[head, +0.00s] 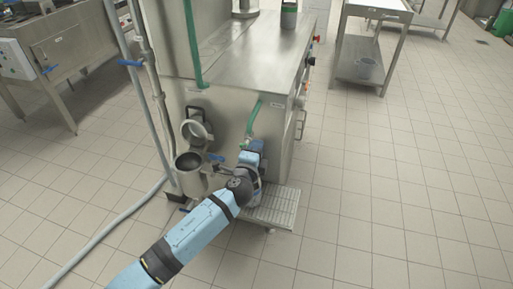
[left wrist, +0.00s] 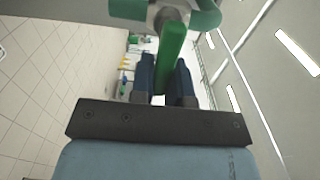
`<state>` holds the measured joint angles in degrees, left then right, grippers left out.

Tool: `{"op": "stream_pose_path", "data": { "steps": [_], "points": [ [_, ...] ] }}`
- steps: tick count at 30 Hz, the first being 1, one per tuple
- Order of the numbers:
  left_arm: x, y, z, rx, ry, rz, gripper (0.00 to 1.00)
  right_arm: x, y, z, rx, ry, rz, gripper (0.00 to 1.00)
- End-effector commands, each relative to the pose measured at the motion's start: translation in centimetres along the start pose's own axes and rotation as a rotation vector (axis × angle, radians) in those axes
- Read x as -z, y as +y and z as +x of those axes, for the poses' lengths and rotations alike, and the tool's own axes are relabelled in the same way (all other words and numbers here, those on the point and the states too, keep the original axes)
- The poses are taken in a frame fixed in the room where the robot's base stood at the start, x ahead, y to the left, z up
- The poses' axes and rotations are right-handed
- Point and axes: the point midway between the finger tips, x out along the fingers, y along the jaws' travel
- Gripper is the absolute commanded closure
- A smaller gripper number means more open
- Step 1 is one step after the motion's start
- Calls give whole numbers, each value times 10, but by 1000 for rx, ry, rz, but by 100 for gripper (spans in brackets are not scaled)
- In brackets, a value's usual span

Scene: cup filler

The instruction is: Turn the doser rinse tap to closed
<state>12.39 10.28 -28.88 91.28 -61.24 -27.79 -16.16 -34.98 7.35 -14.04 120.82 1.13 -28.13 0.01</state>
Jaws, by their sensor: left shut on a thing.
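The doser rinse tap shows in the left wrist view as a green lever (left wrist: 172,48) under a green pipe with a grey metal centre (left wrist: 165,14). My left gripper (left wrist: 166,80) has its two dark blue fingers on either side of the lever and is shut on it. In the head view my left gripper (head: 251,157) is at the front of the steel machine, just below the green pipe (head: 253,118). The gripper hides most of the tap there. My right gripper is not in view.
Blue-handled valves (head: 130,63) sit on nearby pipes. A slatted grate (head: 272,208) juts out below. A grey hose (head: 110,232) crosses the floor at left.

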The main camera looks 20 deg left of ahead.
Motion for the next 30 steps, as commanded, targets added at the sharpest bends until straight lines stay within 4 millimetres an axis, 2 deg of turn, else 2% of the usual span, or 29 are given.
{"op": "stream_pose_path", "data": {
  "steps": [10,11,12,14,23,26,30],
  "points": [
    [0,2,-1,-3,1,8,100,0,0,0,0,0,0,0],
    [0,2,-1,-3,1,8,80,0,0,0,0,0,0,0],
    [0,2,-1,-3,1,8,70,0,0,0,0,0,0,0],
    [0,2,-1,-2,0,7,58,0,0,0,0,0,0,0],
    [0,1,-2,-1,0,5,58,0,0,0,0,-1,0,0],
    [0,2,-10,-2,1,5,58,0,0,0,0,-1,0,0],
    [0,2,-36,-4,1,3,58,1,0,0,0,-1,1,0]
  ]
}}
